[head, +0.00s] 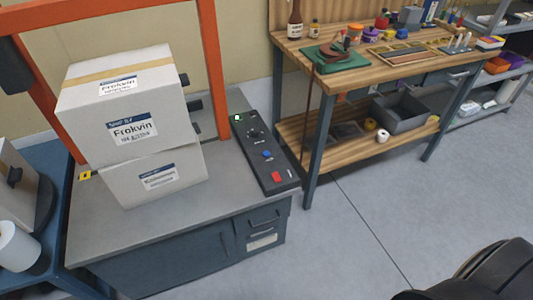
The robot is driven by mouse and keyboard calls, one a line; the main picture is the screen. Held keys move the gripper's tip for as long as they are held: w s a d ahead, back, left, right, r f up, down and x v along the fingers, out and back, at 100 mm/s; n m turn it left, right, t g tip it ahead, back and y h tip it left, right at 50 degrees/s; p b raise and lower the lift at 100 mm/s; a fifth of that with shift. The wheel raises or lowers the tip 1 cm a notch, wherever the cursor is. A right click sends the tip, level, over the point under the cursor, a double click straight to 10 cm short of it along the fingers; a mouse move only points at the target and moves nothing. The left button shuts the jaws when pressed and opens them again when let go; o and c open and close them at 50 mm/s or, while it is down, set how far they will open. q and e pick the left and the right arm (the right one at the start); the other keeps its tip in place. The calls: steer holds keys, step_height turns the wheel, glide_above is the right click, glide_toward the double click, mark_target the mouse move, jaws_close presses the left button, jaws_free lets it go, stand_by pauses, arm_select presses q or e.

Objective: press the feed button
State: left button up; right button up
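A black control panel (262,150) lies along the right side of a grey-topped bench. It carries a blue button (267,154), a red button (276,176), a dark knob (253,134) and a small white light or button (238,118) at its far end. The labels are too small to read, so I cannot tell which control is the feed button. Nothing covers the panel. Neither of my grippers is in view.
Two stacked white boxes, an upper (130,125) and a lower (155,180), stand left of the panel under an orange frame (214,65). A wooden workbench (385,75) with tools stands at the right. Open floor (370,210) lies in front of it.

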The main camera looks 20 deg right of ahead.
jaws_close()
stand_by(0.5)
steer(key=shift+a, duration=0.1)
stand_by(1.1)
